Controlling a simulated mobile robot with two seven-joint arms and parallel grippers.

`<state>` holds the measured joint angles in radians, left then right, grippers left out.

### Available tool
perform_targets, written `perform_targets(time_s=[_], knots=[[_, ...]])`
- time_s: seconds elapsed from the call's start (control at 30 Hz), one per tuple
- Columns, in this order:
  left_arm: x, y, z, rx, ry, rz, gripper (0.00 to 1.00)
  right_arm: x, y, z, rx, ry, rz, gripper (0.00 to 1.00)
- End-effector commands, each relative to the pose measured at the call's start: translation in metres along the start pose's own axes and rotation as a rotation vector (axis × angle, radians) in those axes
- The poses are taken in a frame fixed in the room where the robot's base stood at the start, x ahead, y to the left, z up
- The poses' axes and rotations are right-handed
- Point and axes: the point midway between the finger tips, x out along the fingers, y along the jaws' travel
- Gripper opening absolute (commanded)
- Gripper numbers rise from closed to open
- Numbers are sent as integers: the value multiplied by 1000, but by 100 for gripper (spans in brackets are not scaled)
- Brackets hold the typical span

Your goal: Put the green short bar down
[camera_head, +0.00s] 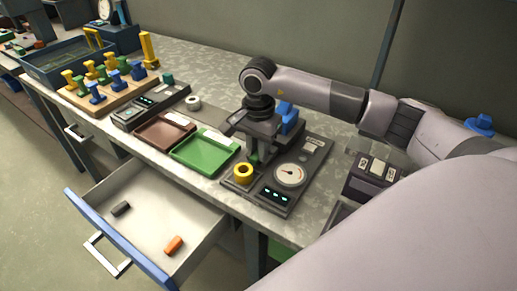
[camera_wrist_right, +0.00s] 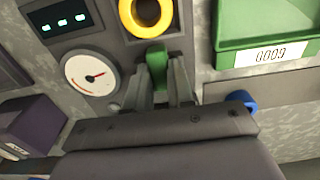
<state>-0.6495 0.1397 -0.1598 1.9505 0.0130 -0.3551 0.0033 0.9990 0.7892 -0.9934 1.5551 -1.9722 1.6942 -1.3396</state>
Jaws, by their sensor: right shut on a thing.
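The green short bar (camera_wrist_right: 157,62) is between the fingers of my right gripper (camera_wrist_right: 163,84) in the right wrist view. The gripper is shut on it. In the head view my right gripper (camera_head: 258,151) points down over the dark gauge panel (camera_head: 316,150), and only a little of the green bar (camera_head: 254,157) shows. The bar is close to a yellow ring (camera_head: 243,173), which also shows just beyond it in the wrist view (camera_wrist_right: 145,14). I cannot tell whether the bar touches the panel. My left gripper is not in view.
A green tray (camera_head: 184,157) and a brown tray (camera_head: 146,134) lie left of the panel. A round gauge (camera_head: 289,175) is to its right. An open drawer (camera_head: 150,205) holds a dark piece (camera_head: 121,208) and an orange piece (camera_head: 174,245). A peg board (camera_head: 69,97) stands farther left.

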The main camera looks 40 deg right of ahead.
Motion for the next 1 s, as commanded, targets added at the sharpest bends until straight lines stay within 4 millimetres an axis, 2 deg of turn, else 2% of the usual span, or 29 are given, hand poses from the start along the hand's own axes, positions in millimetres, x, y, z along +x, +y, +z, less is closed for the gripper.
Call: perform_targets(time_s=[0.03, 0.1, 0.13, 0.2, 0.37, 0.57, 0.8, 1.0], knots=[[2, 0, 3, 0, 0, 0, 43, 11, 2, 2, -1, -2, 12, 0], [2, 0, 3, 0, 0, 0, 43, 12, 3, 2, -2, -3, 14, 0], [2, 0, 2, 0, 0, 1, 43, 12, 3, 2, -2, -3, 16, 29], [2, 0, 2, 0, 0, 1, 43, 13, 3, 2, -2, -3, 17, 47], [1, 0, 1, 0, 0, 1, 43, 12, 3, 2, -1, -4, 17, 47], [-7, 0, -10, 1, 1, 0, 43, -6, 3, 2, -1, -4, 16, 48], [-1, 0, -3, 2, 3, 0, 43, -64, 0, 1, -2, -1, 6, 48], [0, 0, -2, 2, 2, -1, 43, -104, 0, 1, -2, -1, 8, 48]])
